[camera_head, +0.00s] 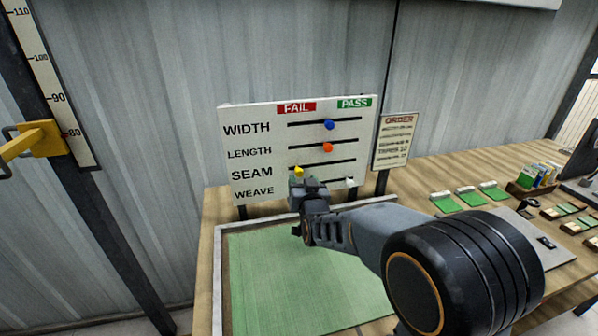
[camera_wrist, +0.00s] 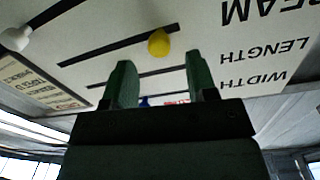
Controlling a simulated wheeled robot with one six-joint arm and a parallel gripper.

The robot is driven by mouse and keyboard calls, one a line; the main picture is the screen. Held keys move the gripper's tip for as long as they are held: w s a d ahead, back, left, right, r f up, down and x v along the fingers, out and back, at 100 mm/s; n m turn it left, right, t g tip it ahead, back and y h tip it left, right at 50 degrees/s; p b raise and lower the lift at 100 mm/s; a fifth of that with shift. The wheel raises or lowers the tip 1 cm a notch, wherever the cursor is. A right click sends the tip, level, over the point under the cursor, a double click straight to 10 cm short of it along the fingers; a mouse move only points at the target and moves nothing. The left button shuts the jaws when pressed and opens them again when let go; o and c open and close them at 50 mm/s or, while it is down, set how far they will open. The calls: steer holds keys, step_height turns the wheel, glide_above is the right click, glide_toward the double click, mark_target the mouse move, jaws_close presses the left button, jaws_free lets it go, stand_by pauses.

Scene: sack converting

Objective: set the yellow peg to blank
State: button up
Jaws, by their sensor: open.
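The yellow peg (camera_head: 298,171) sits on the SEAM slot of the white board (camera_head: 262,112), close to its left end, on the FAIL side. In the wrist view, which shows the board upside down, the yellow peg (camera_wrist: 159,42) is just beyond the fingertips, lined up with the gap between them. My gripper (camera_head: 306,181) is at the board's lower part, just below the peg. In the wrist view my gripper (camera_wrist: 158,75) is open, with nothing between its green fingers. The WEAVE slot is mostly hidden behind my gripper in the head view.
A blue peg (camera_head: 329,125) sits on WIDTH and an orange peg (camera_head: 327,147) on LENGTH, both near mid-slot. A white peg (camera_wrist: 15,38) is on the WEAVE slot. An order card (camera_head: 395,140) stands right of the board. A green-lined tray (camera_head: 222,290) lies below.

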mark_target(300, 175)
steer(key=shift+w+a+p, duration=0.15)
steer(key=shift+w+p, duration=0.05)
steer(key=shift+w, duration=1.1)
steer(key=shift+w+a+p, duration=0.15)
steer(key=shift+w, duration=1.1)
steer(key=shift+c, duration=0.4)
jaws_close()
